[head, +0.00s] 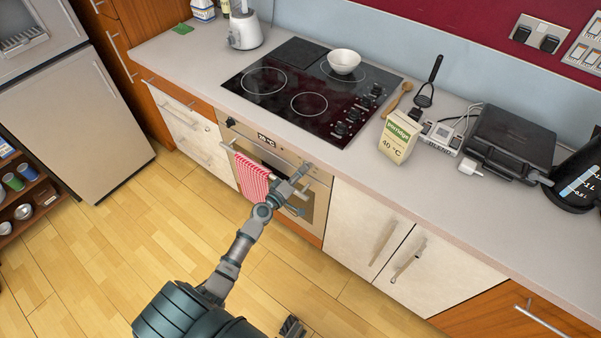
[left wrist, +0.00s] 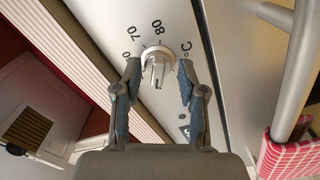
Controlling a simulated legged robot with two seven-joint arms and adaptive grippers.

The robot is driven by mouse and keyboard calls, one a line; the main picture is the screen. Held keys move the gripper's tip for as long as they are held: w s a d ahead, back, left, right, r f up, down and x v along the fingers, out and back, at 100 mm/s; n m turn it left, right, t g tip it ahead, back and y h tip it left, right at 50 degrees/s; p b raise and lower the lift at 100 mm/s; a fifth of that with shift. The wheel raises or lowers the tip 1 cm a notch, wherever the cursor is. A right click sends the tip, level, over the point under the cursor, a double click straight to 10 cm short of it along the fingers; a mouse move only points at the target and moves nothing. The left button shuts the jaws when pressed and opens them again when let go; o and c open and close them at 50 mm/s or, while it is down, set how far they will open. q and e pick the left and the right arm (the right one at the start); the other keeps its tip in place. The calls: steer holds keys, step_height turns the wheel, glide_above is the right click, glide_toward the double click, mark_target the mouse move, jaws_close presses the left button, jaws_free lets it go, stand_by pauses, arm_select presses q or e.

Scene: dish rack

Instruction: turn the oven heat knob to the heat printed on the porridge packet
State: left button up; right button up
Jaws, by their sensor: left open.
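The white oven heat knob (left wrist: 154,72) sits on the metal panel in the left wrist view. Printed numbers near it include 70 and 80, with a °C mark. My left gripper (left wrist: 159,64) is open, with one finger on either side of the knob; I cannot tell whether they touch it. In the head view my left gripper (head: 298,184) is at the front of the oven (head: 312,205), and it hides the knob. The cream and green porridge packet (head: 397,142) stands upright on the counter and reads 40 °C.
A red checked towel (head: 251,178) hangs on the oven front, left of my gripper. The black hob (head: 300,78) with its own dark knobs and a white bowl (head: 344,61) is above. A black appliance (head: 510,140) stands at right. The floor is mostly clear.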

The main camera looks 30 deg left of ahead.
arm_select(q)
steer(key=shift+s, duration=0.2)
steer(key=shift+s+a, duration=0.1)
steer(key=shift+s, duration=0.7)
steer(key=s, duration=0.4)
steer(key=s+b, duration=0.1)
steer(key=s, duration=0.1)
steer(key=shift+a, duration=0.25)
stand_by(0.3)
